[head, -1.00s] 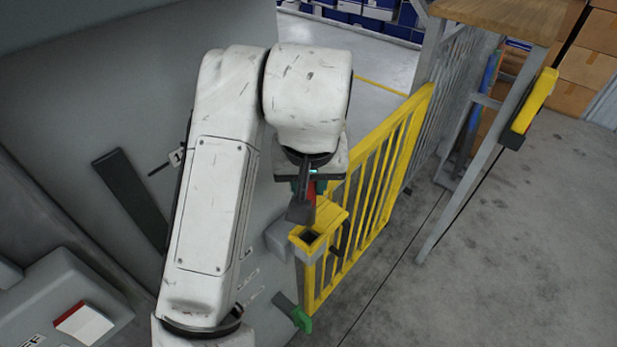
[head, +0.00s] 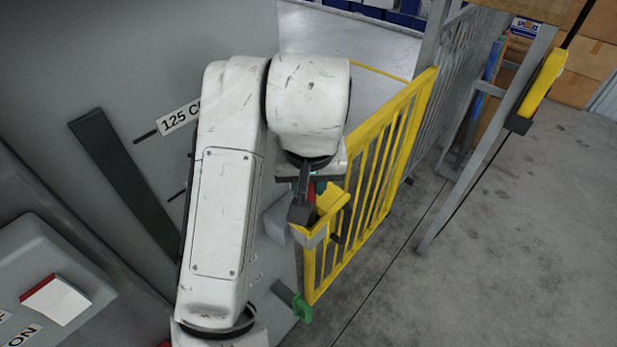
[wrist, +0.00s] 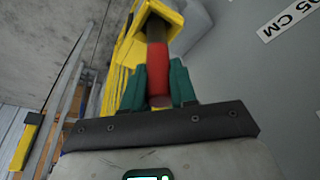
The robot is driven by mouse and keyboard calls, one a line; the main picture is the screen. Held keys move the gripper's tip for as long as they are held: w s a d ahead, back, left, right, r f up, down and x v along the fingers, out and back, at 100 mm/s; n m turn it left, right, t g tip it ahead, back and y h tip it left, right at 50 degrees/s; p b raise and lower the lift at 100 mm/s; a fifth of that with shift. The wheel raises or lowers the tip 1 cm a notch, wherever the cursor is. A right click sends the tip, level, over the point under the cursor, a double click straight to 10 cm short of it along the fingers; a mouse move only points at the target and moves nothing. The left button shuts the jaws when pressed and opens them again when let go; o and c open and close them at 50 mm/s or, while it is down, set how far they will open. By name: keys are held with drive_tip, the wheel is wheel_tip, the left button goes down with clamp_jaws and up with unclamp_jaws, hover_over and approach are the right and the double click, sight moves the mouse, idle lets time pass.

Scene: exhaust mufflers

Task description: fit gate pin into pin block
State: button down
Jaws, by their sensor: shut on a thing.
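The gate pin (wrist: 157,72) has a red grip and a dull grey-brown shaft. My gripper (wrist: 158,88) has green fingers and is shut on the red part. In the wrist view the shaft points away from the fingers to the opening of the yellow pin block (wrist: 146,12). The shaft overlaps the opening; I cannot tell whether its tip is inside or just above. In the head view the pin block (head: 317,230) is at the near top corner of the yellow gate, partly hidden. My gripper (head: 304,195) is right above it, and the pin is mostly hidden there.
The yellow barred gate (head: 385,160) runs back from the block. A large grey machine wall (head: 120,70) with a dark slot is on the left. A green-ended lever (head: 302,308) sticks out below the block. Bare concrete floor (head: 480,260) lies to the right.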

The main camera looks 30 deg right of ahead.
drive_tip(key=shift+f+b, duration=0.85)
drive_tip(key=shift+f, duration=0.55)
drive_tip(key=c, duration=0.8)
unclamp_jaws()
drive_tip(key=shift+r, duration=0.1)
drive_tip(key=p+v, duration=0.1)
drive_tip(key=v, duration=0.9)
drive_tip(key=shift+s+r, duration=0.1)
drive_tip(key=shift+r, duration=0.15)
